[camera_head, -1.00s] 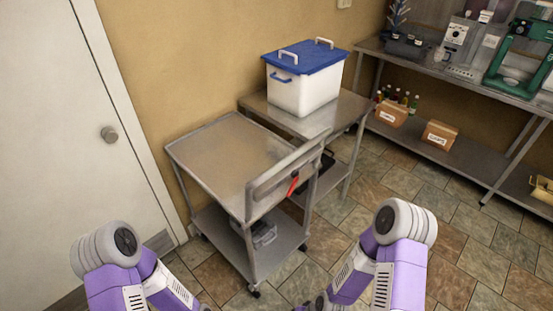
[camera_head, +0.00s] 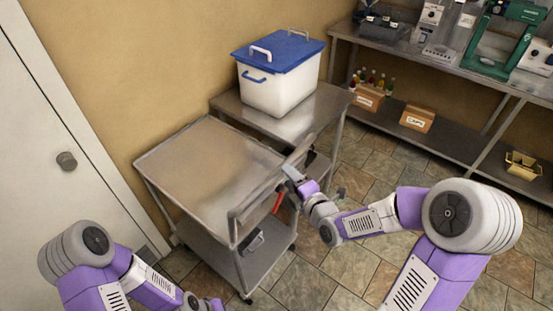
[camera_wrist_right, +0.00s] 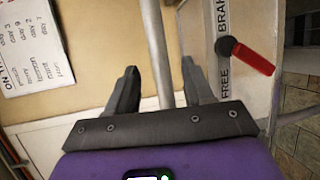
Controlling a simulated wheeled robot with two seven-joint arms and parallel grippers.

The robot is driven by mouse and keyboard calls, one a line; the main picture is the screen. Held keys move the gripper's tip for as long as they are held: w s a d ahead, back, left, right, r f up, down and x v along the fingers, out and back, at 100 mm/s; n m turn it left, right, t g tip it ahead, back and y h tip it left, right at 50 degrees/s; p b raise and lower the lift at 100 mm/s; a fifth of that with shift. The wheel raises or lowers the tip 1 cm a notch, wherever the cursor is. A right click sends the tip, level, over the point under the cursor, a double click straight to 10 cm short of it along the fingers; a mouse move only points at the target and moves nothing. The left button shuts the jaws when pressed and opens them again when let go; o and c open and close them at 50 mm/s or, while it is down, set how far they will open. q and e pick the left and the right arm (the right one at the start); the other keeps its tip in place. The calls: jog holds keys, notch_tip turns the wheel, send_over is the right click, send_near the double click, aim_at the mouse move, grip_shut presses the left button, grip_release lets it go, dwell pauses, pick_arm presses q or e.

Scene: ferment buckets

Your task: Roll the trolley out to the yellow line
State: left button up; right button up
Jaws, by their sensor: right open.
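The trolley (camera_head: 205,165) is a grey metal two-shelf cart on castors, standing by the tan wall. Its raised push handle (camera_head: 250,205) is at its right end, with a red lever (camera_head: 278,203) below. In the right wrist view the red lever (camera_wrist_right: 250,57) shows beside a plate lettered "FREE" and "BRAKE". My right gripper (camera_head: 291,175) is open at the handle's far end. In the wrist view its fingers (camera_wrist_right: 160,80) are apart with a metal post (camera_wrist_right: 155,45) showing between them; I cannot tell whether they touch it. My left gripper is cut off below the head view. No yellow line shows.
A metal table (camera_head: 320,110) with a blue-lidded white bucket (camera_head: 278,90) stands directly behind the trolley. A door (camera_head: 50,130) is at left. Shelving (camera_head: 450,145) with boxes and equipment runs along the right. Tiled floor (camera_head: 305,285) is clear at front right.

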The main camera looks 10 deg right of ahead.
jog(key=shift+x, duration=3.6)
grip_shut()
